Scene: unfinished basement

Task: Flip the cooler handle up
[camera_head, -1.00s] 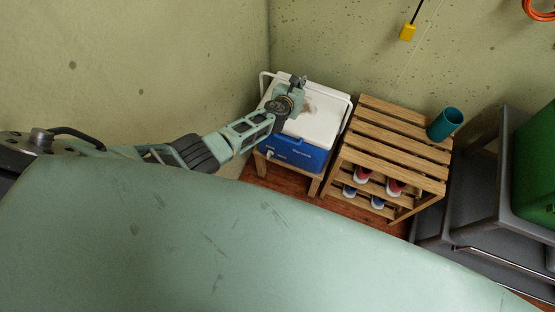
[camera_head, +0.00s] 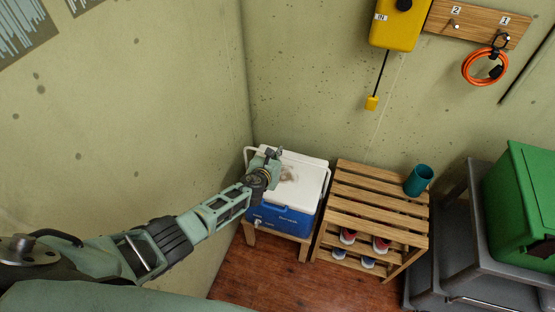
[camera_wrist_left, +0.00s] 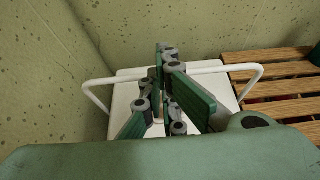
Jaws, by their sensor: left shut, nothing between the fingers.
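The cooler has a blue body (camera_head: 286,220) and a white lid (camera_head: 305,175), and stands on a low wooden stand. Its white handle (camera_head: 247,154) shows at the lid's left and right sides in the head view. In the left wrist view the handle (camera_wrist_left: 228,67) has a bar running across near the lid's far edge, partly hidden by my fingers. How far it is raised is unclear. My left gripper (camera_head: 276,155) is shut and empty, over the lid's back left part. Its fingers (camera_wrist_left: 163,52) overlap the bar in the wrist view; contact is unclear. My right gripper is not in view.
A slatted wooden rack (camera_head: 375,205) with shoes stands right of the cooler, a teal cup (camera_head: 418,180) on top. Walls close in behind and left of the cooler. A green bin (camera_head: 520,200) stands at far right. Wooden floor in front is open.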

